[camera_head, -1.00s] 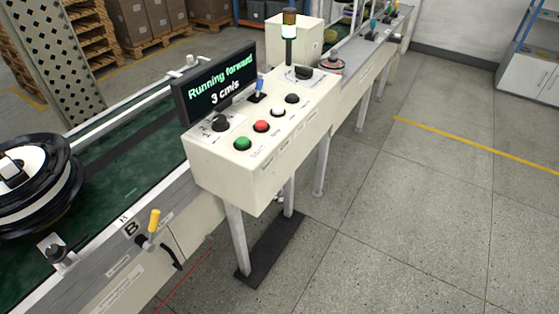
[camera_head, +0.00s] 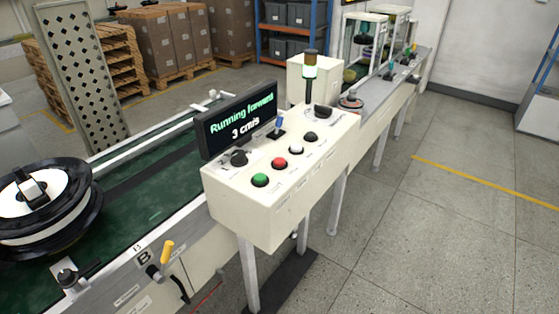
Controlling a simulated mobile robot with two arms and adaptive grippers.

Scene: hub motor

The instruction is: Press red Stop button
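The red button (camera_head: 280,163) sits on the sloped top of the cream control box (camera_head: 270,210). It is in a row between the green button (camera_head: 260,180) at its near left and the white button (camera_head: 296,150) at its far right; a black button (camera_head: 311,137) ends the row. The dark display (camera_head: 237,121) behind the buttons reads "Running forward 3 cm/s". Neither of my grippers is in view. Nothing covers the red button.
A green conveyor belt (camera_head: 146,202) runs left of the box and carries a black and white wheel-like hub (camera_head: 42,207). Floor at right (camera_head: 440,230) is open.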

